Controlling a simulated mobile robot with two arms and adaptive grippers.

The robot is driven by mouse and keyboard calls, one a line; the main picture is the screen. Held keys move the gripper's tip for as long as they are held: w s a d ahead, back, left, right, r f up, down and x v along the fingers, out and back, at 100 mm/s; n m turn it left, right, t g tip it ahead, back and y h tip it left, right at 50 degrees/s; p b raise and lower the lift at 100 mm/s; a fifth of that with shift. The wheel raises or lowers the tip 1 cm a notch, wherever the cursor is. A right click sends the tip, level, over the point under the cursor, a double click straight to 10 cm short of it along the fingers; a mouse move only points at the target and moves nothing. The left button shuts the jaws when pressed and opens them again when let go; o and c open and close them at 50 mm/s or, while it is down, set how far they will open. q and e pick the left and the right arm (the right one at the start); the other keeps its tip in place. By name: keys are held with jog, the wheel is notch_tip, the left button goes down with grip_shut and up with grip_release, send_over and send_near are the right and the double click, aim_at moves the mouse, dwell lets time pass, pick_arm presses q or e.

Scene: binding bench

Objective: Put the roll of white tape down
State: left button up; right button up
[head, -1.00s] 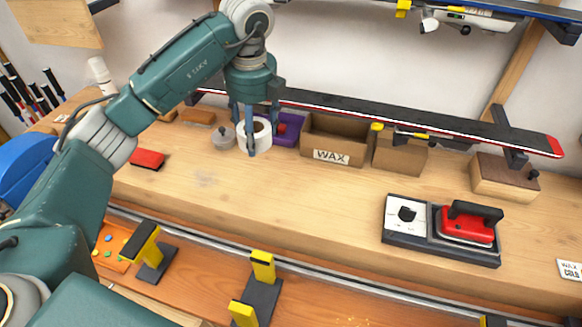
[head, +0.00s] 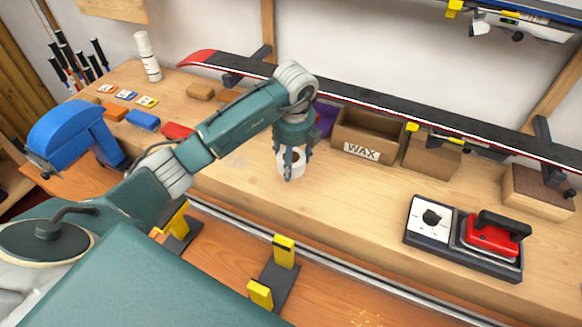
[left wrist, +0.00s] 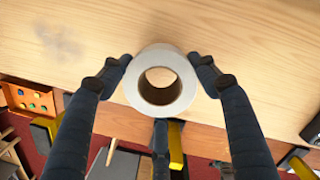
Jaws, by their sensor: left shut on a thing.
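The roll of white tape (head: 298,167) is between the fingers of my left gripper (head: 289,166), over the light wooden bench top (head: 350,195) in the head view. In the left wrist view the roll (left wrist: 160,55) faces the camera with its round hole showing. The roll overlaps the bench's front edge in that view. I cannot tell whether its underside touches the bench. My right gripper is in neither view.
Behind the roll stand a purple bin (head: 326,117) and a cardboard WAX box (head: 368,133). A red iron (head: 492,238) on its base is at right. A ski (head: 400,112) hangs above the back. The bench between roll and iron is clear.

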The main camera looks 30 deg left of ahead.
pick_arm(q)
notch_tip(320, 180, down, 4)
jog(key=shift+r+p, duration=0.15)
jog(key=shift+p, duration=0.45)
jog(key=shift+f, duration=0.2)
jog(key=shift+f, duration=0.2)
jog(key=o, duration=1.2)
jog(key=shift+r, duration=0.2)
